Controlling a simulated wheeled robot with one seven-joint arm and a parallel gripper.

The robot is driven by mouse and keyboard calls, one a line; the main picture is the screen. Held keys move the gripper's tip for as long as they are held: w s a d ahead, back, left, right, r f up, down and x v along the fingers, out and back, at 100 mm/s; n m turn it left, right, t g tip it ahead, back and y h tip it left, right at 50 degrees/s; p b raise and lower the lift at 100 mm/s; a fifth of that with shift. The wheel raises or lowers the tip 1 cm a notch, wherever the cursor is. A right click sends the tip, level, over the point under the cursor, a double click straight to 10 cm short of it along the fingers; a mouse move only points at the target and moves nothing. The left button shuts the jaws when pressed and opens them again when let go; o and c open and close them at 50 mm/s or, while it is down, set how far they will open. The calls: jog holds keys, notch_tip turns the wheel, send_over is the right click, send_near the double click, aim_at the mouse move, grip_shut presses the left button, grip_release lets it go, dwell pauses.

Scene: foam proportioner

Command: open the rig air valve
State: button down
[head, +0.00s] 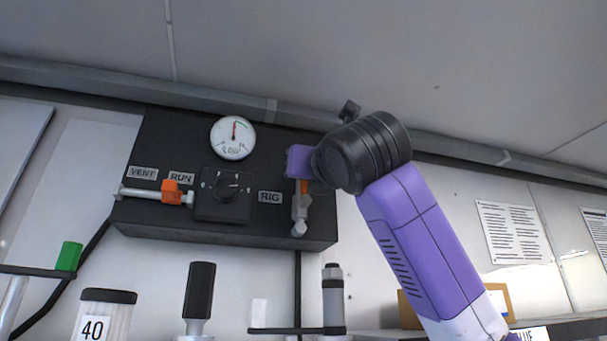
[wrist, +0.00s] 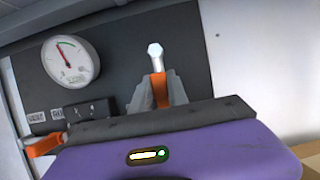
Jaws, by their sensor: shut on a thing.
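The rig air valve (head: 299,214) is on the black panel, right of the RIG label (head: 270,197). In the head view its pale stem points down to a hexagonal end, and a strip of its orange handle shows below my purple gripper body. In the wrist view the orange handle (wrist: 158,88) stands between my two grey fingers, with the pale hexagonal end (wrist: 155,52) beyond them. My gripper (wrist: 158,98) is shut on that handle. My wrist hides the valve's upper part in the head view.
The black panel (head: 150,228) also carries a round gauge (head: 233,138), a dark knob (head: 227,186) and a second orange-handled valve (head: 172,192) under the VENT and RUN labels. A pipe (head: 200,95) runs above the panel.

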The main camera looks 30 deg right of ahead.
jog(key=shift+f, duration=0.15)
jog(key=c, duration=1.3)
grip_release()
jog(key=shift+s, duration=0.1)
jog(key=b+v, duration=0.3)
jog(key=v, duration=0.4)
jog(key=shift+s+a+f, duration=0.1)
jog(key=shift+s+a, duration=0.05)
jog(key=shift+s, duration=0.15)
